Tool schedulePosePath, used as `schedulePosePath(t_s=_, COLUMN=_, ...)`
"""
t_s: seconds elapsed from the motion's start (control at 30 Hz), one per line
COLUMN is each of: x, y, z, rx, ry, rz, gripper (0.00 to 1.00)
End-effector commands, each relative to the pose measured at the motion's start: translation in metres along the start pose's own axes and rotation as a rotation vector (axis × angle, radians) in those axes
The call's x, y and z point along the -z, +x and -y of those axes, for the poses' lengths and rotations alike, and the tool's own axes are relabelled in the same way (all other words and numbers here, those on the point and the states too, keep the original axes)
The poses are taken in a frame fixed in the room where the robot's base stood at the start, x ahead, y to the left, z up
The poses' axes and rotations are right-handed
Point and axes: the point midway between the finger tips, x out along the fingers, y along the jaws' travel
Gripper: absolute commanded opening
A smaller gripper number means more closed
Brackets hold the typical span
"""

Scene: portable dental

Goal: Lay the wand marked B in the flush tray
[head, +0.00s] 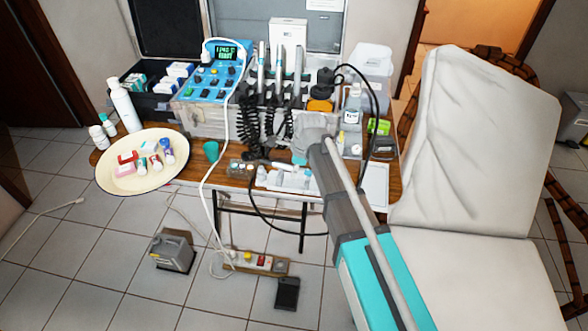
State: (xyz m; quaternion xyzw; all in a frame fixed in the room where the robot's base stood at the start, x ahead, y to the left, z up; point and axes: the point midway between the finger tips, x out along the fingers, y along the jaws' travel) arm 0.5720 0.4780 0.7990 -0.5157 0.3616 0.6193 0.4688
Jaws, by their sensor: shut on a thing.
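Several slim wands (262,70) stand upright in a holder at the back of the wooden table, behind black coiled cords. No letter B is readable on any wand. A flat white tray (375,187) lies at the table's front right, partly behind my arm; it may be the flush tray, but I see no label. My gripper (268,155) is low over the table's front middle, in front of the coiled cords. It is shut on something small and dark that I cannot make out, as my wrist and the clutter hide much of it.
A blue control unit (213,75) stands behind left. An oval cream dish (142,180) with small bottles sits at the left edge. White small items (290,180) crowd the front. Bottles (352,108) stand right. Cables loop over the front edge. A white reclining chair (475,150) borders the right.

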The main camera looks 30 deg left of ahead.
Motion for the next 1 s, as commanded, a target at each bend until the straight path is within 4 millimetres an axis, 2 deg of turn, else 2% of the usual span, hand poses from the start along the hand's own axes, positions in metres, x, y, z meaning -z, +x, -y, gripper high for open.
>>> schedulePosePath(t_s=1.0, x=0.0041, y=0.0079, z=0.0020, rx=0.000, ry=0.002, rz=0.000, gripper=0.00)
